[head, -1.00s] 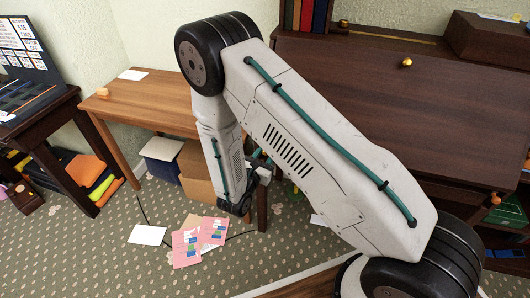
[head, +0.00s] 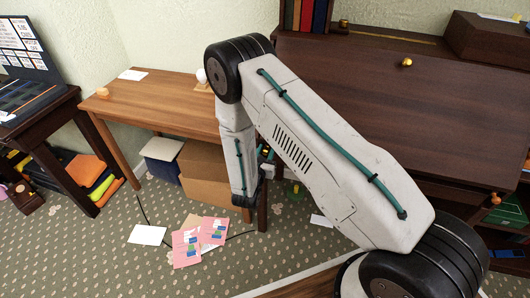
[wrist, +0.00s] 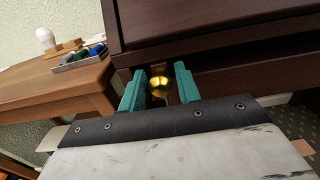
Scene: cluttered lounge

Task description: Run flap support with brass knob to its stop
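In the wrist view a brass knob (wrist: 160,86) sits on the dark end of the flap support, below the left corner of the dark wooden desk (wrist: 200,30). My gripper (wrist: 159,80) has its two teal fingers on either side of the knob. The fingers look apart, with narrow gaps to the knob, so I see no firm hold. In the head view the desk's sloping flap (head: 400,110) is up against the desk, with its own brass knob (head: 406,62) near the top. My arm hides the support and most of the gripper there.
A lighter wooden table (head: 150,95) stands left of the desk. In the wrist view it bears a white-topped stamp (wrist: 50,42) and a grey tray (wrist: 80,60) of small items. Cardboard boxes (head: 205,170) stand beneath it. Pink papers (head: 187,247) lie on the carpet.

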